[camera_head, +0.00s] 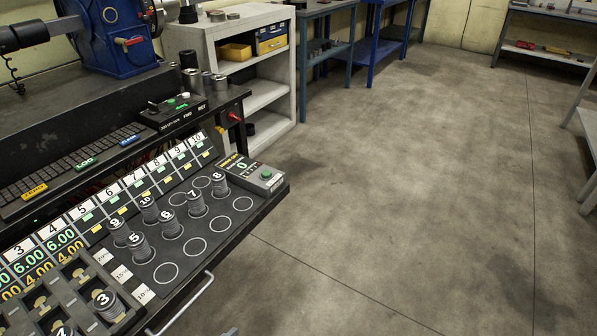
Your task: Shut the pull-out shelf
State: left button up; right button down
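The pull-out shelf (253,222) is at the lower left, extending out from under the dark bench. It carries several numbered metal weights, printed circles and a row of number labels. Its pale bar handle (185,305) runs along the front edge near the bottom of the picture. The shelf's near left part is cut off by the frame. Neither of my grippers can be made out. A tiny grey piece shows at the bottom edge near the handle, too little to identify.
The bench (40,118) holds a blue machine (112,35) and a control box (178,108). A white shelf unit (262,98) stands behind it. Blue tables (375,50) are farther back. The concrete floor (420,180) to the right of the shelf is clear.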

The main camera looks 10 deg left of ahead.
aim_at(51, 278)
jog(key=u, duration=0.35)
jog(key=i, duration=0.95)
jog(key=u, duration=0.55)
